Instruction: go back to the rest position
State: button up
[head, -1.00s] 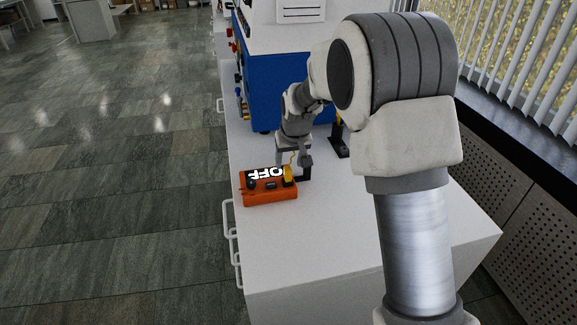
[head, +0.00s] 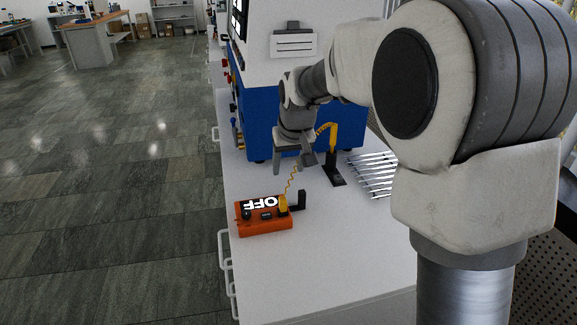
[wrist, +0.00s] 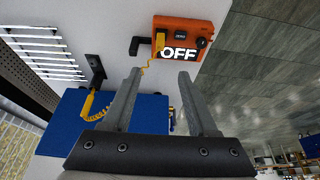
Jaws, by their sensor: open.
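My gripper (head: 292,165) is open and empty. In the head view it hangs above the white bench top, beyond the orange box, apart from it and in front of the blue machine. The orange box (head: 265,226) sits near the bench's left edge with "OFF" on its dark display. It also shows at the top of the wrist view (wrist: 182,24), past my spread fingers (wrist: 162,85). A yellow coiled cord (head: 293,181) runs by the box. A small black bracket (head: 301,200) stands beside the box. My arm hides part of the bench's right side.
The blue and white machine (head: 262,105) stands at the back of the bench (head: 330,255). A black stand with a yellow handle (head: 334,160) and several metal rods (head: 372,173) lie right of my gripper. The floor (head: 110,200) at left is clear.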

jog(key=s+d+r+m+p, duration=0.1)
jog(key=s+d+r+p, duration=0.45)
jog(key=s+r, duration=0.7)
jog(key=s+d, duration=0.2)
jog(key=s, duration=0.7)
jog(key=s+d+m+t+p, duration=0.1)
jog(key=s+d, duration=0.2)
jog(key=s, duration=0.6)
jog(key=shift+d+f+h, duration=0.15)
jog(key=shift+d+h, duration=0.2)
jog(key=shift+h, duration=0.05)
jog(key=shift+c, duration=0.3)
